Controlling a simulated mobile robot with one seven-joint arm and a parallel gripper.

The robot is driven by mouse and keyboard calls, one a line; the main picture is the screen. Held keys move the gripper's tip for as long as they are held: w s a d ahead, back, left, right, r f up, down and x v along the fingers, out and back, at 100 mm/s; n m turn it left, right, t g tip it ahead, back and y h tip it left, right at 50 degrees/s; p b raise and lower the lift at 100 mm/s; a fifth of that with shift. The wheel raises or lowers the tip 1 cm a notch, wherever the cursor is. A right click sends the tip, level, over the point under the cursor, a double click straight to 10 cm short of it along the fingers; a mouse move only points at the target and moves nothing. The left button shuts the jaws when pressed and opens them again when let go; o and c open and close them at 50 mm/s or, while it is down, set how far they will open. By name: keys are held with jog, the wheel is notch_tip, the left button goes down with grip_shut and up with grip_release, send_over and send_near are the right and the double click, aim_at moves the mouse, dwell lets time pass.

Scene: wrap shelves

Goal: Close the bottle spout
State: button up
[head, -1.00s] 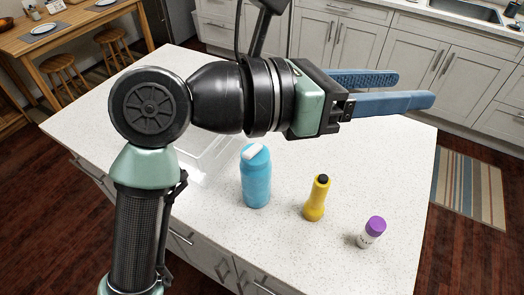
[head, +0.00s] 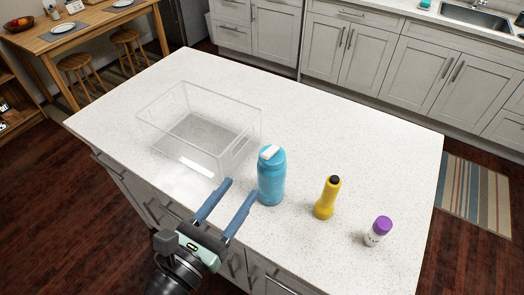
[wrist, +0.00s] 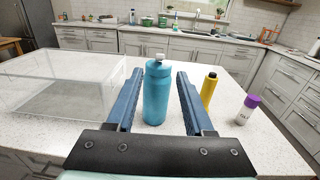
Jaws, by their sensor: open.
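A blue bottle (head: 271,180) stands upright on the white speckled counter, near its front edge. Its white spout (head: 269,152) is on top, tilted to one side in the head view. In the wrist view the bottle (wrist: 157,95) stands ahead between my fingers, with the white spout (wrist: 160,57) at its top. My gripper (head: 238,187) is open and empty, low at the counter's front edge, with its fingers pointing toward the bottle. The fingertips are close to the bottle in the head view; whether they touch it I cannot tell.
A clear open box (head: 200,125) stands left of the bottle. A yellow bottle with a black top (head: 328,198) and a white bottle with a purple cap (head: 378,231) stand to the right. The counter (head: 330,120) behind them is clear.

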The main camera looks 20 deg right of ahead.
aim_at(265, 156)
jog(key=p+x, duration=0.2)
jog(key=x, duration=0.9)
jog(key=shift+d, duration=0.1)
grip_shut()
